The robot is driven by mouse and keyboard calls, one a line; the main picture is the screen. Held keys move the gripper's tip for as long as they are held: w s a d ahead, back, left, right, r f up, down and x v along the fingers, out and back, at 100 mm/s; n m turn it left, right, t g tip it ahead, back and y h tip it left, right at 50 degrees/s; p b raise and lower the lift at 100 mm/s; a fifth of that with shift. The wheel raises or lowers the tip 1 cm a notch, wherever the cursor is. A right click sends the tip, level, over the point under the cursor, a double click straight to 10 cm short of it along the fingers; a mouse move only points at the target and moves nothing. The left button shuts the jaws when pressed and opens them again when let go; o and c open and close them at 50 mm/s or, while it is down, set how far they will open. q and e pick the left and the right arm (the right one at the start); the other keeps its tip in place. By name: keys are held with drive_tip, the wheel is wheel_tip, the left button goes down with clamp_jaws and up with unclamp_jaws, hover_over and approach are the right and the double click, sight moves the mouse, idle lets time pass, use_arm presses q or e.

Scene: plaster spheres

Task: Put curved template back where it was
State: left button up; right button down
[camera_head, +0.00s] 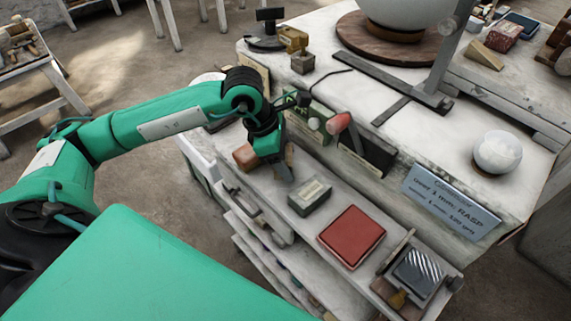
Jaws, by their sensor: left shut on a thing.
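My left gripper (280,166) points down over the upper shelf, beside the brown block and the grey box. It is shut on a thin brownish-grey piece (289,156), which I take to be the curved template. The fingers hide much of it, and its curve is hard to make out. I cannot tell whether its lower end touches the shelf. My right gripper is not in view.
The shelf (330,205) holds a brown block (246,156), a grey box (310,196), a red box (351,236) and a striped block (418,272). Above are a red-tipped tool (339,123), a sign (450,202), a white sphere (497,152) and a metal stand (395,82).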

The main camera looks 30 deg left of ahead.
use_arm(q)
wheel_tip(320, 180, down, 3)
drive_tip(key=shift+f, duration=0.1)
drive_tip(key=shift+f, duration=0.15)
drive_tip(key=o, duration=1)
